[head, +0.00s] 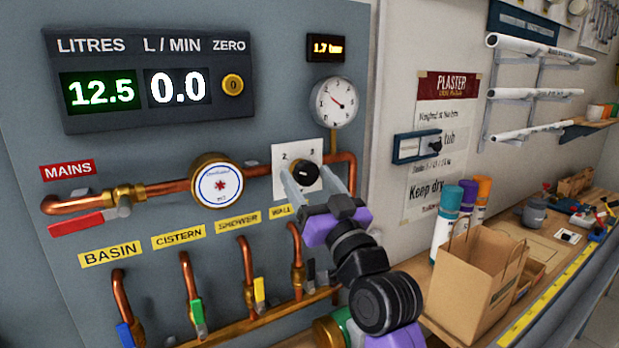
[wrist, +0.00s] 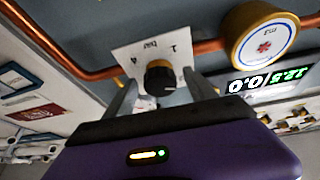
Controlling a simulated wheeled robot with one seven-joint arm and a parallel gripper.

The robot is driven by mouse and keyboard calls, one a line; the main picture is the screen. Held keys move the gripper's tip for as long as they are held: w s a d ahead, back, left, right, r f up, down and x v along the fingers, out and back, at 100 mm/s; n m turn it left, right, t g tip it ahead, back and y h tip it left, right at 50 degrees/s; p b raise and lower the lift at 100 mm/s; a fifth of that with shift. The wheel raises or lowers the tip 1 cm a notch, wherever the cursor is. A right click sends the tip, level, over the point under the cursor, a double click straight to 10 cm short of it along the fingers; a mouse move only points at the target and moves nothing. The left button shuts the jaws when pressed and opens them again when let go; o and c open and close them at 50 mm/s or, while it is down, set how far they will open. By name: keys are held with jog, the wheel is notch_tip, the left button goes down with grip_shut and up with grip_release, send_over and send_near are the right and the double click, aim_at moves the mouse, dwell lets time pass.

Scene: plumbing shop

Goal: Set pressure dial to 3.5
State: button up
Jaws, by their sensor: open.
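The pressure dial is a black knob (head: 306,174) on a white plate (head: 284,157) marked with numbers, set on the grey panel over the copper pipe. The knob also shows in the wrist view (wrist: 160,78), between my fingers. My gripper (head: 320,182) is open, with one finger on each side of the knob; I cannot tell whether they touch it. A small display (head: 327,47) above reads 1.7 bar. A round white gauge (head: 334,103) with a needle sits between the display and the plate. The pointer's exact setting on the knob is unclear.
A round water meter (head: 217,184) is left of the knob. Below stand several pipes with coloured valve levers, such as the yellow lever (head: 259,290). A red mains lever (head: 77,222) is at left. A paper bag (head: 472,280) stands on the bench at right.

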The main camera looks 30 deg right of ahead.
jog(key=c, duration=1.4)
jog(key=shift+r+m+h+p, duration=0.15)
jog(key=shift+m+h+p, duration=0.25)
jog(key=shift+p, duration=0.05)
